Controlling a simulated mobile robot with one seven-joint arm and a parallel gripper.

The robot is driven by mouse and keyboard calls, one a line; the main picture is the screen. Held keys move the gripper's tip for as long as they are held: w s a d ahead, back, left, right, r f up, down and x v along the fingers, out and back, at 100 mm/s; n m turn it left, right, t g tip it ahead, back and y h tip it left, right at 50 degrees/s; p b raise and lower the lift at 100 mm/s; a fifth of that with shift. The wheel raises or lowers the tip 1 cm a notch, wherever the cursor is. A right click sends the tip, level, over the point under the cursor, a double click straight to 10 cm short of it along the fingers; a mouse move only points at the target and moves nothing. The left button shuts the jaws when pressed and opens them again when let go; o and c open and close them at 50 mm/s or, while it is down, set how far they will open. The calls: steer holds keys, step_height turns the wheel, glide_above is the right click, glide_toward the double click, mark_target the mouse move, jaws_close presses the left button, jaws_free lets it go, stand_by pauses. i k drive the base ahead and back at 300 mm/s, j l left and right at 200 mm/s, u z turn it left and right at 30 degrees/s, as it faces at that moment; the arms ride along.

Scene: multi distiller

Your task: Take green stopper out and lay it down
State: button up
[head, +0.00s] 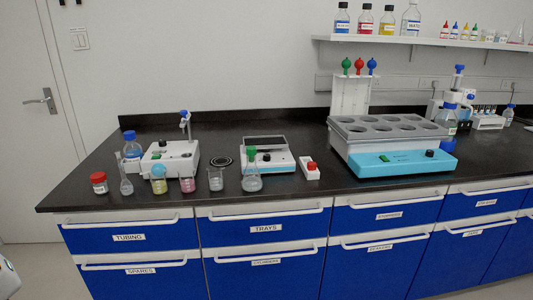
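A small green stopper (250,153) appears to sit in the neck of a clear conical flask (252,182). The flask stands upright near the front edge of the black bench, in front of a white balance-like device (282,166). The flask holds what looks like a pale or clear content; it is too small to tell. My gripper is not in view.
A clear beaker (216,181), a pink-filled vessel (188,183) and a yellow-filled flask (159,184) stand left of the flask. A small white block with a red top (310,171) is to its right. Bare bench (336,182) lies right of that, before the blue-fronted bath (400,163).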

mark_target(251, 151)
steer(key=u, duration=0.1)
steer(key=i+j+z, duration=0.15)
steer(key=j, duration=0.2)
steer(key=i+j+z, duration=0.15)
steer(key=j, duration=0.2)
steer(key=i+j+z, duration=0.15)
steer(key=j, duration=0.2)
